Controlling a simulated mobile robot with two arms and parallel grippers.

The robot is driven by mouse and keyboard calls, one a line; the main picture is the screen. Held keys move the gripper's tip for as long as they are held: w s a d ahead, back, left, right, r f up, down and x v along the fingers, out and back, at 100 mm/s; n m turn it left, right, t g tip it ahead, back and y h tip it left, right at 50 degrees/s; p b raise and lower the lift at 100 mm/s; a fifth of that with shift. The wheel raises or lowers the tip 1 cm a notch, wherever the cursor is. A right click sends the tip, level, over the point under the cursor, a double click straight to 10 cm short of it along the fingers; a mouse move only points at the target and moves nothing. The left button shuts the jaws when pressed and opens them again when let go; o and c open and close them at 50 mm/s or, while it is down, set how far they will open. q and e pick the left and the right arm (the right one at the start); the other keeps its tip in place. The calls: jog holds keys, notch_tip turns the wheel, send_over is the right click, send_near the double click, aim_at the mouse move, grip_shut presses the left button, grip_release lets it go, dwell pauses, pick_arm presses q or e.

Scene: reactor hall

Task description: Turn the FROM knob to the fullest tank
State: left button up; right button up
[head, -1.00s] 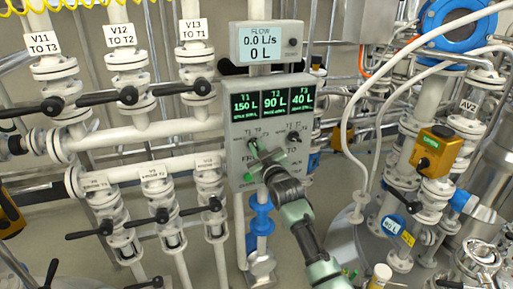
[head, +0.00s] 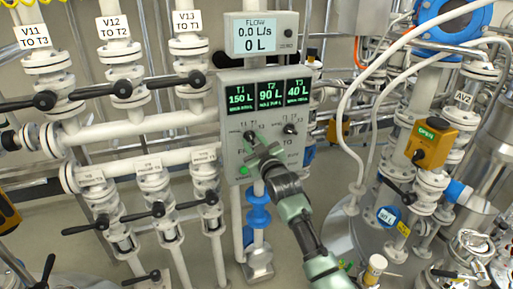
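A grey control panel (head: 226,128) shows three green tank readouts: T1 150 L (head: 240,97), T2 90 L (head: 271,94) and T3 40 L (head: 299,91). T1 reads highest. The dark FROM knob (head: 249,136) is at the panel's lower left, and the TO knob (head: 290,129) is to its right. My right gripper (head: 258,151) is in front of the panel, just below the FROM knob, and covers part of the FROM label. I cannot tell whether its fingers touch the knob or how far they are apart. My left gripper is not in view.
A flow display (head: 261,36) above the panel reads 0.0 L/s and 0 L. A green button (head: 243,170) is at the panel's lower left. Valve pipes stand to the left. A yellow OPEN actuator (head: 431,143) and white hoses are to the right.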

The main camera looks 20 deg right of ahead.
jog(key=s+b, duration=0.1)
jog(key=s, duration=0.6)
jog(key=shift+d, duration=0.15)
jog(key=s+f+g, duration=0.3)
jog(key=s+f, duration=0.3)
jog(key=f, duration=0.9)
jog(key=s+f+m+g, duration=0.1)
jog(key=s+f+g, duration=0.35)
jog(key=f, duration=1.05)
jog(key=s+f+g, duration=0.1)
jog(key=s+f, duration=0.6)
jog(key=f, duration=0.9)
jog(key=s+f+g, duration=0.2)
jog(key=s+f, duration=0.5)
jog(key=s, duration=0.3)
jog(key=s+f+g, duration=0.3)
jog(key=s+f, duration=0.5)
jog(key=s, duration=0.2)
jog(key=s+f+g, duration=0.1)
jog(key=s+f, duration=0.2)
jog(key=s, duration=0.9)
jog(key=s+f+m+g, duration=0.1)
jog(key=s+f, duration=0.3)
jog(key=s, duration=0.8)
jog(key=shift+s+d+g+h, duration=0.3)
jog(key=shift+s+d+g, duration=0.1)
jog(key=shift+g, duration=0.35)
